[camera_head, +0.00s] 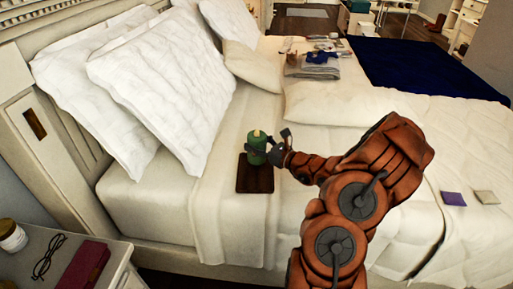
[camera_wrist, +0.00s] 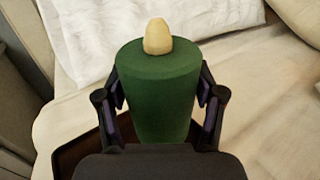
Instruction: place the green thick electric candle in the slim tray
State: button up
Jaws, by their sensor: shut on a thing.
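The green thick electric candle (camera_head: 257,141) has a pale flame tip and is upright in my gripper (camera_head: 270,146). In the wrist view the candle (camera_wrist: 160,85) fills the space between the two fingers of my gripper (camera_wrist: 160,98), which are shut on its sides. The slim tray (camera_head: 255,180) is dark brown and lies flat on the bed. The candle appears at the tray's far edge in the head view.
White pillows (camera_head: 165,80) lean at the left beyond the tray. Folded clothes (camera_head: 315,65) lie farther back on the bed. A nightstand (camera_head: 60,262) with a jar, glasses and a red item stands at lower left. Bare sheet surrounds the tray.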

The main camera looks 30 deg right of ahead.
jog(key=shift+f, duration=1)
jog(key=shift+f, duration=0.1)
jog(key=o, duration=1.2)
jog(key=shift+o, duration=0.2)
jog(key=v, duration=1.2)
